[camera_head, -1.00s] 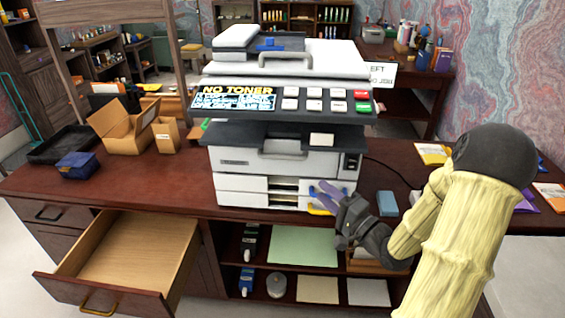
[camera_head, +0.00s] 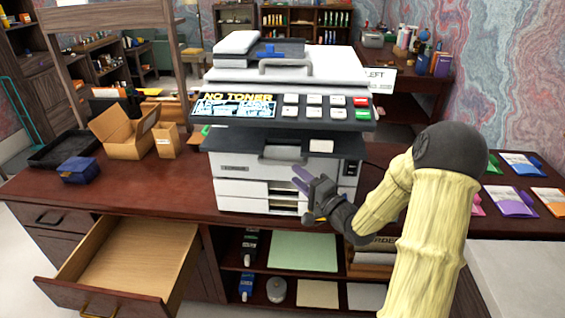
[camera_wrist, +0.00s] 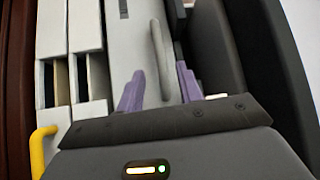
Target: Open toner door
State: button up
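The printer (camera_head: 300,105) stands on the desk with "NO TONER" on its display (camera_head: 236,105). Its white front door (camera_head: 240,165) looks closed and has a grey handle (camera_head: 284,153) along its upper part. My gripper (camera_head: 296,177) is in front of the door's right part, below the handle in the head view. In the wrist view, the turned door (camera_wrist: 125,40) and handle (camera_wrist: 158,50) show ahead of my purple fingers (camera_wrist: 160,72). The fingers are spread, with the handle between them in the picture. I cannot tell whether they touch it.
Narrow trays (camera_head: 240,195) sit below the door, and a yellow handle (camera_wrist: 42,145) shows in the wrist view. An open drawer (camera_head: 125,255) juts out at the lower left. Cardboard boxes (camera_head: 122,130) and a black tray (camera_head: 65,148) are on the desk's left.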

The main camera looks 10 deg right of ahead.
aim_at(282, 161)
jog(key=x, duration=0.7)
jog(key=shift+w+a+p, duration=0.1)
jog(key=shift+w+p, duration=0.2)
jog(key=shift+p, duration=0.05)
grip_shut()
